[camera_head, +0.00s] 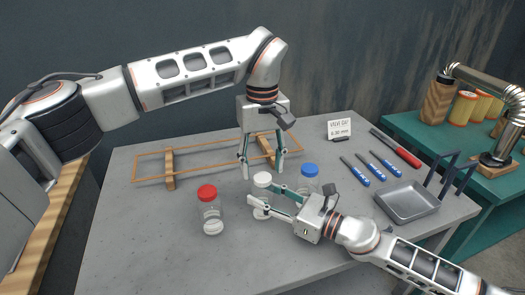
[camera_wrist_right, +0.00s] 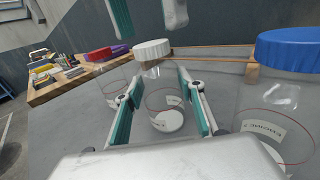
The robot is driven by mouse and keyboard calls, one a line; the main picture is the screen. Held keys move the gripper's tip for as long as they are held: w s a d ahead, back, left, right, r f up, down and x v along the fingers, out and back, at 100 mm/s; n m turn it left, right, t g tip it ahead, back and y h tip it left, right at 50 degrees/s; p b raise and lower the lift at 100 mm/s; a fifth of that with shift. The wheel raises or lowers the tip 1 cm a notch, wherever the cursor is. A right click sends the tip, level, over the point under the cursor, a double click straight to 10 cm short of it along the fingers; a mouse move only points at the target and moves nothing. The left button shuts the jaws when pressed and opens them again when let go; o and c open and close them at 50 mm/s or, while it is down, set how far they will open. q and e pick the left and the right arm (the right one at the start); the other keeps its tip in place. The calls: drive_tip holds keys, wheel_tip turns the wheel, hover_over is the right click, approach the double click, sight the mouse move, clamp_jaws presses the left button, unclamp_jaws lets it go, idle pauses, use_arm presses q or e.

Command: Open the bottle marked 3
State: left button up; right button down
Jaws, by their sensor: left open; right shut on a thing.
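Three clear bottles stand upright on the grey table: a red-capped bottle (camera_head: 211,215), a white-capped bottle (camera_head: 261,211) and a blue-capped bottle (camera_head: 307,186). I cannot read which is marked 3. My right gripper (camera_head: 262,195) is shut on the white-capped bottle's body, which shows between its fingers in the right wrist view (camera_wrist_right: 165,98). The white cap (camera_wrist_right: 152,49) is on this bottle. My left gripper (camera_head: 262,166) points down, open, just above the white cap, its fingers apart on either side. The blue cap (camera_wrist_right: 291,48) shows at the right in the wrist view.
A wooden frame (camera_head: 170,169) stands behind the bottles. Blue-handled tools (camera_head: 370,168), a red tool (camera_head: 396,149), a small sign (camera_head: 339,129) and a grey metal tray (camera_head: 407,203) lie to the right. The table's front left is clear.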

use_arm(q)
drive_tip(key=shift+f, duration=1.2)
drive_tip(key=c, duration=1.2)
drive_tip(key=shift+c, duration=0.2)
